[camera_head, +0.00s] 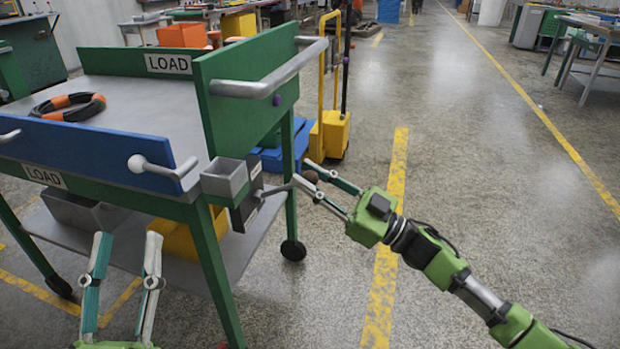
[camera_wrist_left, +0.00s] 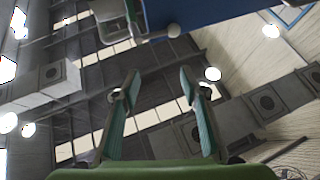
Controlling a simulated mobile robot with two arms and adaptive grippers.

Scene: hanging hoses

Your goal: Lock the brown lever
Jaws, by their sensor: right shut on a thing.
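The brown lever's round knob (camera_head: 311,176) shows at the right side of the green cart, beside a dark box (camera_head: 243,210) on the cart's corner leg. My right gripper (camera_head: 303,171) reaches in from the right and has its fingers around the lever; they partly hide it. My left gripper (camera_head: 127,238) is open and empty in front of the cart, pointing up. It also shows in the left wrist view (camera_wrist_left: 158,76), with nothing between its fingers.
The LOAD cart (camera_head: 150,100) has a grey handle (camera_head: 275,80), a blue front panel (camera_head: 95,150) with a white knob (camera_head: 138,163), and a black-orange hose ring (camera_head: 68,106) on top. A yellow trolley (camera_head: 333,130) stands behind.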

